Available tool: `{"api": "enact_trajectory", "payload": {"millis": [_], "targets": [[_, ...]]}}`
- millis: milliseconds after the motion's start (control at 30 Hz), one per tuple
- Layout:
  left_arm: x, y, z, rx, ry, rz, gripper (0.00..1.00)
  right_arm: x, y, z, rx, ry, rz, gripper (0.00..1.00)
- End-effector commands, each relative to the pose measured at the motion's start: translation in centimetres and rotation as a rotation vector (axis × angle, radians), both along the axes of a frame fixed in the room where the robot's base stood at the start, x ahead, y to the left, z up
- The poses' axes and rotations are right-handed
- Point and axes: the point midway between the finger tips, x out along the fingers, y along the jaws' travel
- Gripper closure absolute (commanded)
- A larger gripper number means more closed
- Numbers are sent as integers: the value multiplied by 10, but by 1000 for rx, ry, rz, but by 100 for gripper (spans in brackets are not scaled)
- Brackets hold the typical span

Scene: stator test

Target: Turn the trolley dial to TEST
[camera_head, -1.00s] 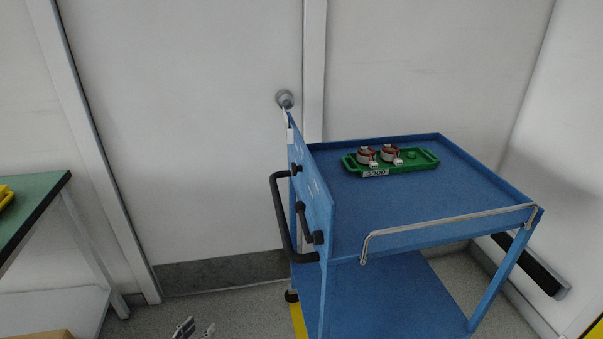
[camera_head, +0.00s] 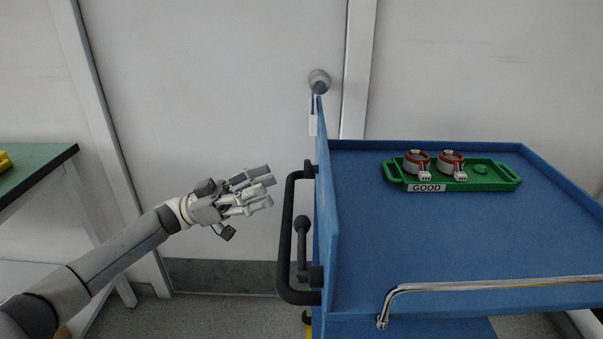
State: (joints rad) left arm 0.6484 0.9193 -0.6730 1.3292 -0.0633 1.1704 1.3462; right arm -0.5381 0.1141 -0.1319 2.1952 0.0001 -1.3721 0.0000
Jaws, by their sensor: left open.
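The blue trolley (camera_head: 440,232) stands on the right, its upright end panel (camera_head: 326,215) seen nearly edge-on. A black push handle (camera_head: 287,235) is fixed to that panel's left side. A black lever-like part with a round knob (camera_head: 302,245) sits between the handle and the panel; I cannot tell whether it is the dial, and no TEST mark is readable. My left gripper (camera_head: 262,188) is open and empty, just left of the handle's upper part and apart from it. My right gripper is not in view.
A green tray marked GOOD (camera_head: 482,177) holds two red-and-silver stators (camera_head: 417,163) on the trolley top. A silver rail (camera_head: 480,286) runs along the near edge. A green-topped table (camera_head: 40,165) stands at left.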

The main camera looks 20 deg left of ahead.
Motion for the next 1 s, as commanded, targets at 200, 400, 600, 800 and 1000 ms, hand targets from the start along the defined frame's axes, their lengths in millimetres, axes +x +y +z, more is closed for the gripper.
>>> {"api": "enact_trajectory", "payload": {"millis": [200, 400, 600, 800, 1000], "targets": [[11, -40, 18, -2, -2, -1, 45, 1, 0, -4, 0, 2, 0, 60], [19, -64, 28, -3, -1, 1, 45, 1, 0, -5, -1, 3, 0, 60], [22, -72, 31, 0, 1, 4, 45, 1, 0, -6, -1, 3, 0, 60], [22, -72, 31, -1, 0, 4, 45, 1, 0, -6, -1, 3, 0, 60], [22, -72, 31, -1, 0, 4, 67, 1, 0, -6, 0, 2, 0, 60]]}}
